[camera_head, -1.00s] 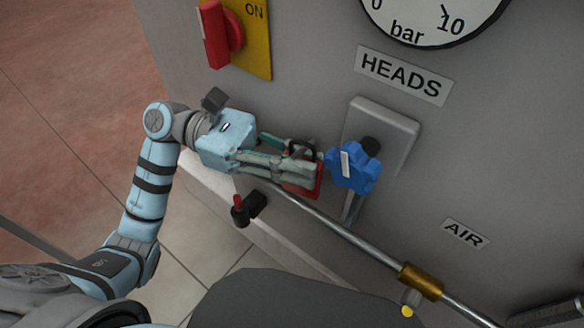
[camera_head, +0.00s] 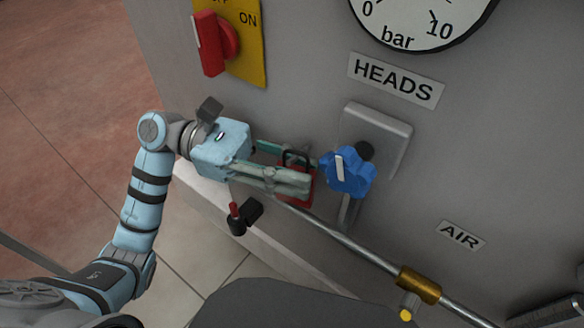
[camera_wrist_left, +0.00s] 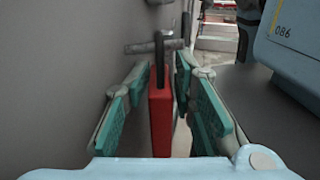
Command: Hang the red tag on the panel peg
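The red tag (camera_head: 308,192) is by the panel, left of the blue knob, partly hidden by my left gripper's fingers. Its black loop (camera_head: 297,154) stands up above it. My left gripper (camera_head: 300,168) reaches in from the left, with its fingers on either side of the tag. In the left wrist view the upright red tag (camera_wrist_left: 160,120) is between the spread green finger pads, with narrow gaps beside it. A grey metal peg (camera_wrist_left: 140,47) crosses at the height of the loop. I cannot tell for sure whether it passes through the loop. My right gripper is not in view.
The blue knob (camera_head: 347,172) and its grey plate (camera_head: 390,128) are just right of the fingertips. A metal pipe (camera_head: 345,243) runs below. A red switch (camera_head: 210,45) and a gauge (camera_head: 420,18) are above. A small black fitting (camera_head: 243,216) is below the gripper.

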